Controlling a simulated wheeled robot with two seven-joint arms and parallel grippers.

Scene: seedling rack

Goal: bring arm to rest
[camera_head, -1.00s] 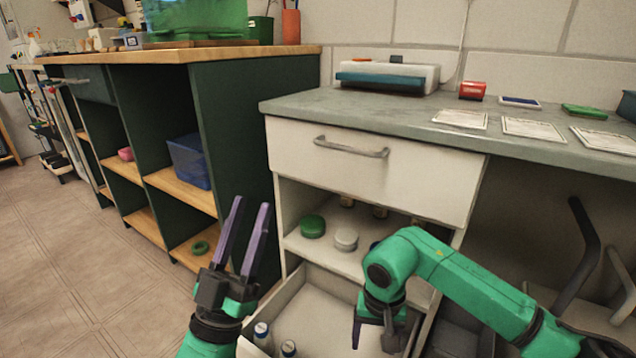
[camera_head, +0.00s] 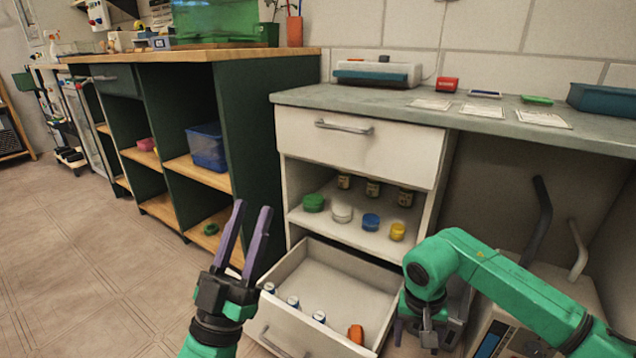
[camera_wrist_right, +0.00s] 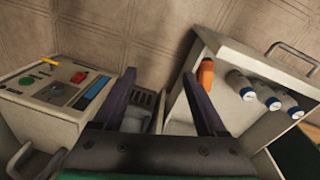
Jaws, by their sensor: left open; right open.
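My left gripper (camera_head: 243,240) is raised at the lower middle of the head view, left of the open drawer, with its two purple fingers apart and nothing between them. My right gripper (camera_head: 414,338) points down just right of the open drawer. In the right wrist view its fingers (camera_wrist_right: 160,100) are spread and empty, between the drawer and a control box. My right arm (camera_head: 490,280) comes in from the right and hides part of the area below the counter.
The open lower drawer (camera_head: 340,278) holds several white bottles and an orange item (camera_head: 356,334). Jars and lids stand on the shelf above. A closed drawer (camera_head: 350,146) sits under the counter. The control box (camera_wrist_right: 40,115) stands beside my right gripper. Floor at left is clear.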

